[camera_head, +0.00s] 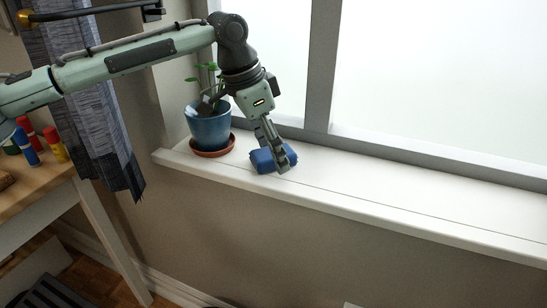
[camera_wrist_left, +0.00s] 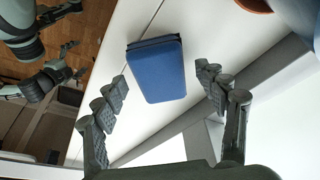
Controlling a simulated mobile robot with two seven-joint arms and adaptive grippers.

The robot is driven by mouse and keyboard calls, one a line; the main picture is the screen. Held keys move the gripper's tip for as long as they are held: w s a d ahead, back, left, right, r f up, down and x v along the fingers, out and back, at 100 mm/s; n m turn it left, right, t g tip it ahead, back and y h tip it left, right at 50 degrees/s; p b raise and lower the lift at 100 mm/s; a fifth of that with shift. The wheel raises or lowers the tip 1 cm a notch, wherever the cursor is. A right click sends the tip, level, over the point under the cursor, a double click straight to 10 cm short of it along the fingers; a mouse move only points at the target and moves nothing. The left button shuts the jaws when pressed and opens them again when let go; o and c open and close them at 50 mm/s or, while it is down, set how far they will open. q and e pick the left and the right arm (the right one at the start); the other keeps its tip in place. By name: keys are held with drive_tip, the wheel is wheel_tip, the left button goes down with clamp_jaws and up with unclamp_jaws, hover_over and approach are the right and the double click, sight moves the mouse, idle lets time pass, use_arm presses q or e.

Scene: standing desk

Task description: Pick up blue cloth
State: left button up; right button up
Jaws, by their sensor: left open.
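The blue cloth (camera_head: 262,160) is a small folded bundle lying on the white window sill in the head view. In the left wrist view the cloth (camera_wrist_left: 157,70) lies just beyond the fingertips, roughly between their lines. My left gripper (camera_head: 277,155) reaches down over the cloth from above, and in the head view its fingers hide part of it. In the left wrist view the left gripper (camera_wrist_left: 160,90) has its fingers spread wide with nothing between them.
A blue plant pot (camera_head: 208,128) on a terracotta saucer (camera_head: 212,150) stands left of the cloth, close to my arm. The window frame (camera_head: 400,150) rises behind. The sill (camera_head: 400,205) is clear to the right.

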use_arm(q)
drive_tip(key=c, duration=1.1)
drive_tip(key=shift+r, duration=0.1)
drive_tip(key=shift+c, duration=0.2)
